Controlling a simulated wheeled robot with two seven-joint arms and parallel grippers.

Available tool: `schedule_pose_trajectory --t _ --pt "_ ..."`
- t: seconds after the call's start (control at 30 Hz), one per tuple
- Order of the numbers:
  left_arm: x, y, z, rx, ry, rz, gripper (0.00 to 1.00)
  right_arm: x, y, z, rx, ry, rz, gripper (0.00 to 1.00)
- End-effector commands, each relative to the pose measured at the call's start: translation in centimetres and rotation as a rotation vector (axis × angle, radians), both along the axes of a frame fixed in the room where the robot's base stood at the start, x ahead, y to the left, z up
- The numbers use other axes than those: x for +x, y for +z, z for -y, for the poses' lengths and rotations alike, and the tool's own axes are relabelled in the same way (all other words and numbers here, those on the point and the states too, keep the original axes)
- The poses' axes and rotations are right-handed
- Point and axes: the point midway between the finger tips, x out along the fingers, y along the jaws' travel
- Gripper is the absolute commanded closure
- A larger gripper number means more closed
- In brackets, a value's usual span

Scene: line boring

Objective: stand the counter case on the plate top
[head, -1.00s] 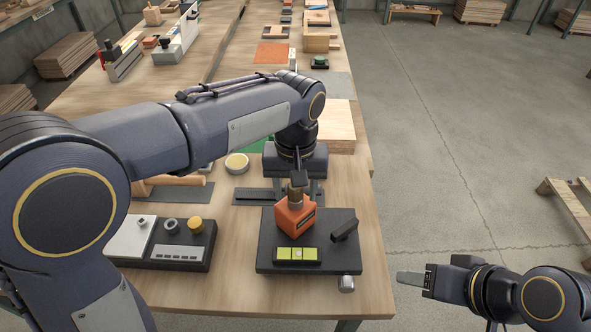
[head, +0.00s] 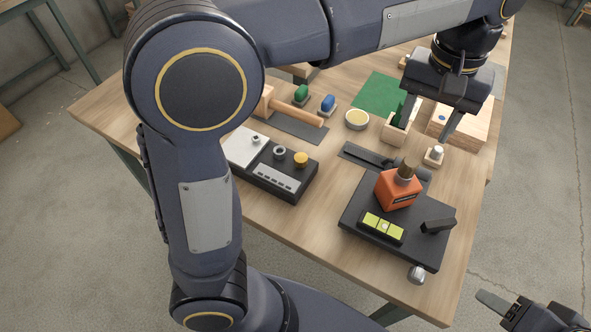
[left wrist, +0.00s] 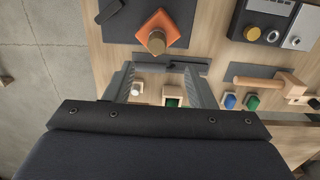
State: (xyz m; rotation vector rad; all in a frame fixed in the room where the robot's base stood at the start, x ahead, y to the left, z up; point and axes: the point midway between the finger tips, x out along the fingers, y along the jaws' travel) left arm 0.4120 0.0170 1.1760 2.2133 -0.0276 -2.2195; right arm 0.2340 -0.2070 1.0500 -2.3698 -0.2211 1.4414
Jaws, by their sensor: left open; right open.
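In the left wrist view the case (left wrist: 158,28) shows from above, apart from the fingers. My left gripper (head: 430,118) is open and empty, behind and to the right of the case, above the small blocks at the back. Its two fingers also show in the left wrist view (left wrist: 162,88). My right gripper (head: 494,302) is at the lower right, off the table and apart from everything.
A black handle block (head: 438,226) and a metal knob (head: 416,273) are at the plate's right and front. A control box (head: 275,174) stands left. Behind are a wooden mallet (head: 297,108), a round tin (head: 357,119), a wooden holder (head: 395,130) and a small white-topped block (head: 435,156).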

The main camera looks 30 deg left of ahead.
Motion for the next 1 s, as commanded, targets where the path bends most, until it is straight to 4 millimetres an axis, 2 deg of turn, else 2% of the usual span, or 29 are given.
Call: schedule_pose_trajectory --t 0.17,0.3,0.43,0.53,0.7,0.83,1.0 --pt "-1.3 -0.8 -6.7 -0.137 0.028 0.007 0.5 0.0 0.0 0.0 0.0 0.0 0.0 0.48" --pt "-4.5 -2.5 -12.4 -0.273 0.048 0.071 0.5 0.0 0.0 0.0 0.0 0.0 0.0 0.48" --pt "-8.5 -4.7 -16.1 -0.358 0.075 0.17 0.5 0.0 0.0 0.0 0.0 0.0 0.0 0.48" --pt "-11.7 -6.6 -17.7 -0.389 0.097 0.261 0.5 0.0 0.0 0.0 0.0 0.0 0.0 0.48" --pt "-15.7 -10.1 -18.7 -0.382 0.135 0.396 0.5 0.0 0.0 0.0 0.0 0.0 0.0 0.48" --pt "-17.3 -11.8 -18.8 -0.361 0.152 0.452 0.5 0.0 0.0 0.0 0.0 0.0 0.0 0.48" --pt "-17.8 -12.6 -18.8 -0.35 0.156 0.475 0.5 0.0 0.0 0.0 0.0 0.0 0.0 0.48"
